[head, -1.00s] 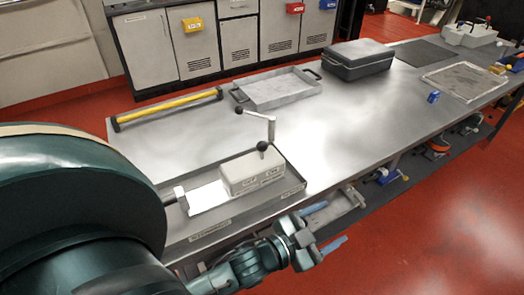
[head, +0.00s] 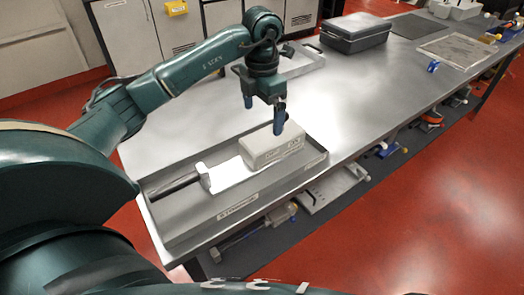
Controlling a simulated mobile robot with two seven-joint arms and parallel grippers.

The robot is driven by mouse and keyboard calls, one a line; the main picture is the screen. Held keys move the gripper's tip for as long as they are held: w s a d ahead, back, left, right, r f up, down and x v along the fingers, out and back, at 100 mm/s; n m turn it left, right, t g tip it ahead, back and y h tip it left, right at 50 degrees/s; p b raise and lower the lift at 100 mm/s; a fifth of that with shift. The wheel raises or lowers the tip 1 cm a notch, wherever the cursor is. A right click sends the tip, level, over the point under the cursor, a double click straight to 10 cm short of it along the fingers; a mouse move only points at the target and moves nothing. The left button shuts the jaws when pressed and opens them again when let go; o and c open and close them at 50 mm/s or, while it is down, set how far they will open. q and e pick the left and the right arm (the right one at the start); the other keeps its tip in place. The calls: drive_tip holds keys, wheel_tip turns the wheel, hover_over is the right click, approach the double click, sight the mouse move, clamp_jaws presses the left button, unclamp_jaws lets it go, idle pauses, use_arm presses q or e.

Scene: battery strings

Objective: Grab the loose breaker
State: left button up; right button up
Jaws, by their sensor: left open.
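A pale grey block with dark lettering on its front (head: 272,152), which looks like the loose breaker, sits in a shallow grey tray (head: 190,222) on the near end of the bench. A white piece (head: 228,176) and a dark bar with a pale end (head: 178,185) lie left of it in the same tray. My left gripper (head: 264,112) is open and points down over the block's far side. Its right blue fingertip overlaps the block's top edge in the picture; I cannot tell whether they touch. The gripper covers part of the area behind the block. My right gripper is not in view.
Behind my left gripper stands a second shallow tray (head: 312,60), partly hidden. A dark lidded case (head: 355,34) and a framed mat (head: 457,50) are farther along the bench. The bench middle (head: 370,95) is clear. Tools lie on the lower shelf.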

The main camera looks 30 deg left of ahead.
sight(262, 139)
use_arm(q)
wheel_tip(262, 139, down, 12)
drive_tip(key=shift+w+a+f+p, duration=0.15)
drive_tip(key=shift+f+p, duration=0.1)
drive_tip(key=shift+p, duration=0.3)
drive_tip(key=c, duration=1.7)
drive_tip(key=shift+r, duration=0.1)
drive_tip(key=shift+c, duration=0.2)
